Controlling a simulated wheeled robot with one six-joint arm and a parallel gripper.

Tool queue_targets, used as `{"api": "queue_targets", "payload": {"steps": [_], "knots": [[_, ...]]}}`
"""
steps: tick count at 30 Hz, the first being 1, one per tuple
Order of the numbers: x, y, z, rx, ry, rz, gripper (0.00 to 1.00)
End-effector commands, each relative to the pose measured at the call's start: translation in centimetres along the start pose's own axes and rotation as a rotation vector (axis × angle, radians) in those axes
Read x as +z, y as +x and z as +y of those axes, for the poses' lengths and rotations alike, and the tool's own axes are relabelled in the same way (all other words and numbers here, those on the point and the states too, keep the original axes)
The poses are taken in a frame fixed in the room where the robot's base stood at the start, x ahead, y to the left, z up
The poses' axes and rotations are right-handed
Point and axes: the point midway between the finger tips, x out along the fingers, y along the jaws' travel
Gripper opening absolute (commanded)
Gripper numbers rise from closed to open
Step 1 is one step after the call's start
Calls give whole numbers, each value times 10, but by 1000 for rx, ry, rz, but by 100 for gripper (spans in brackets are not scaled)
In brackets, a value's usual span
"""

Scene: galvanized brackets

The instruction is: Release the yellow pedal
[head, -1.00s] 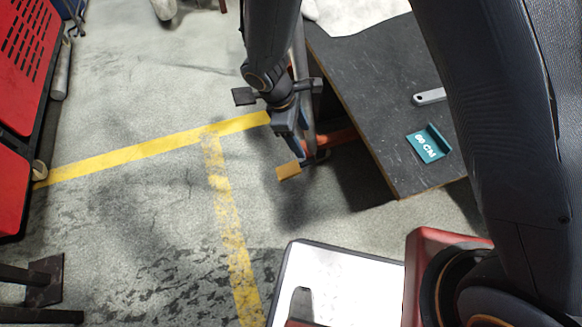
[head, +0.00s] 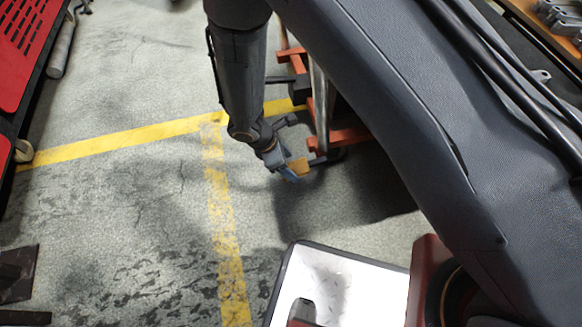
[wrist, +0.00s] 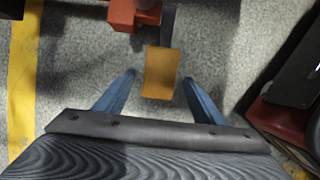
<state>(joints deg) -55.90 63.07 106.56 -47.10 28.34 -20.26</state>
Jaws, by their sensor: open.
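The yellow pedal (wrist: 161,72) is a flat plate on the end of a short dark lever, at the foot of an orange-red frame (wrist: 124,14). In the head view the pedal (head: 299,166) is low, close to the floor and partly covered by my gripper (head: 287,172). In the wrist view my gripper (wrist: 159,78) is open, one blue finger on each side of the pedal. A gap of floor shows between the pedal and each finger. I cannot tell whether the fingertips are level with the pedal in depth.
A red cabinet (head: 28,45) stands at the far left. My arm hides much of the right side.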

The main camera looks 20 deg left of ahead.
Motion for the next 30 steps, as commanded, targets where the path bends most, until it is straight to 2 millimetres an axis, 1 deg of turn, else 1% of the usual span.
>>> {"api": "queue_targets", "payload": {"steps": [1, 6, 15, 16, 23, 24, 26, 27, 30], "knots": [[0, 9, 0, -1, 1, -1, 62], [-1, 21, 0, 1, -1, -1, 62], [-2, 23, 0, 2, -2, 0, 62], [-2, 23, 0, 2, -2, 0, 61], [-2, 22, 0, 2, -2, 0, 22], [-2, 22, 0, 2, -2, 0, 15], [-2, 22, 0, 2, -2, 0, 5], [-2, 22, 0, 2, -2, 0, 3], [-4, 20, 0, 3, -6, 6, 3]]}}
